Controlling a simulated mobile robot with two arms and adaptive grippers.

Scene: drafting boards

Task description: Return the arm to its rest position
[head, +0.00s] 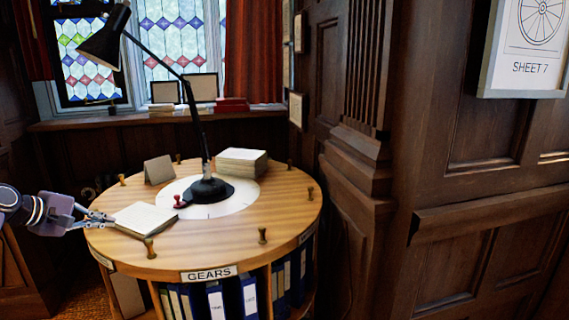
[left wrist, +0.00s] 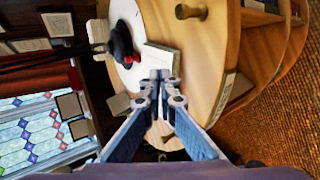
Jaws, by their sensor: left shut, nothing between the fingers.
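My left gripper (head: 108,217) comes in from the left in the head view, at the left edge of the round wooden table (head: 240,248). Its fingers are together and hold nothing. The fingertips are right beside a low pad of white paper (head: 145,219) on the table; I cannot tell whether they touch it. In the left wrist view the closed fingers (left wrist: 161,76) point at the same pad (left wrist: 160,56). My right gripper is not in view.
A black desk lamp (head: 210,189) stands mid-table, with a red-handled stamp (head: 180,202) beside it. A paper stack (head: 242,161), a folded card (head: 158,169) and several brass pegs (head: 262,235) are around it. Wood panelling (head: 460,230) stands to the right.

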